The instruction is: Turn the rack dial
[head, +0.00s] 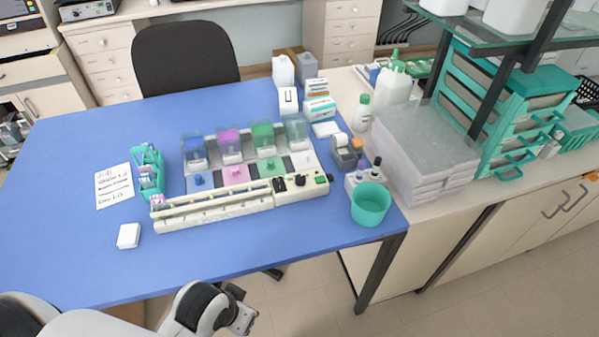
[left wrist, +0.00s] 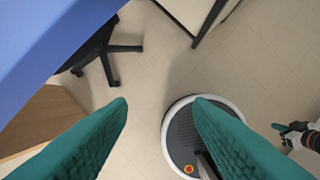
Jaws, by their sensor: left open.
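The white staining rack (head: 235,200) stands on the blue table (head: 70,265). Its control end at the right carries a black dial (head: 279,185), another black knob (head: 300,181) and a green button (head: 320,179). Which way the dial points is too small to read. My left arm reaches in at the bottom of the head view, in front of the table and well away from the rack. My left gripper (left wrist: 160,101) is open and empty, its teal fingers over the floor. My right gripper (left wrist: 297,136) shows partly at the right edge of the left wrist view; its jaws are unclear.
Coloured stain jars (head: 230,145) stand behind the rack. A teal cup (head: 370,204) and small bottles (head: 376,168) stand to its right. A teal slide holder (head: 148,172), a paper note (head: 115,186) and a white box (head: 129,236) are at left. The table's front left is clear.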

